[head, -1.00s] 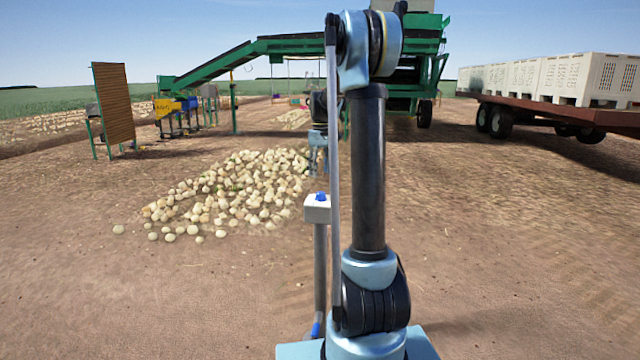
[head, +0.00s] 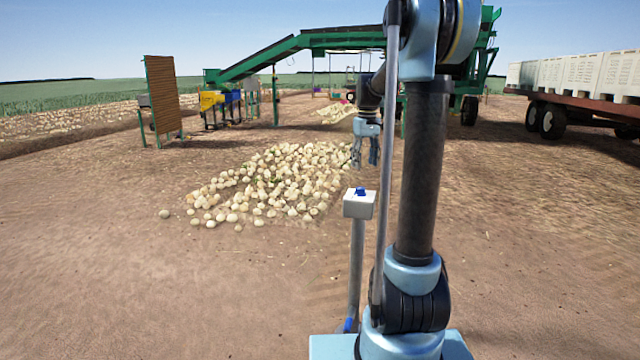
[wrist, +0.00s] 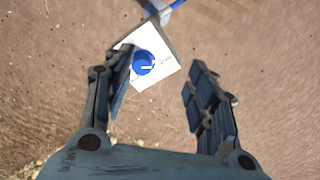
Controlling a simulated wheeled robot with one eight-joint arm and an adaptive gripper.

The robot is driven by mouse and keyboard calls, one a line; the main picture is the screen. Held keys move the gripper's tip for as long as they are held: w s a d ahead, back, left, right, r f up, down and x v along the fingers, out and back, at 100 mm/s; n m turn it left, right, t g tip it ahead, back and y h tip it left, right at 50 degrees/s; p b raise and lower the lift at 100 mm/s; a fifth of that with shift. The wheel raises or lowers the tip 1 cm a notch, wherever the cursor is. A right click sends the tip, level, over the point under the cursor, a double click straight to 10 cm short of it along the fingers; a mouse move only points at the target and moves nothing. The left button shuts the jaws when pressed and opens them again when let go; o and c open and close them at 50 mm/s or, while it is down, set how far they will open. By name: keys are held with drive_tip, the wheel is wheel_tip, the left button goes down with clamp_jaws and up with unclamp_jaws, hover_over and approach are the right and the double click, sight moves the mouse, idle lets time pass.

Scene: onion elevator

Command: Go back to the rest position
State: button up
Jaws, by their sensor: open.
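My gripper (head: 365,158) hangs pointing down at the end of my arm, open and empty. In the head view it is above and slightly beyond a white box with a blue button (head: 359,203) on a grey post. In the wrist view my gripper's two fingers (wrist: 165,95) are spread apart. The white box and its blue button (wrist: 143,62) show below them, nearer the left finger, which overlaps the box's edge. No contact with the button is visible.
A heap of onions (head: 280,180) lies on the bare soil to the left. A green elevator (head: 330,38) stands behind, with a brown slatted panel (head: 163,97) at left. A trailer (head: 590,105) carries white crates (head: 575,73) at right. The soil in the left foreground is clear.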

drive_tip(key=s+f+m, duration=0.1)
drive_tip(key=s, duration=1.1)
drive_tip(key=s+f+m+t, duration=0.1)
drive_tip(key=s+f, duration=0.7)
drive_tip(key=s, duration=0.5)
drive_tip(key=s+f+m+t, duration=0.1)
drive_tip(key=s+f+m, duration=0.1)
drive_tip(key=s+f, duration=0.7)
drive_tip(key=s, duration=0.4)
drive_tip(key=shift+f+m, duration=0.2)
drive_tip(key=shift+m, duration=0.1)
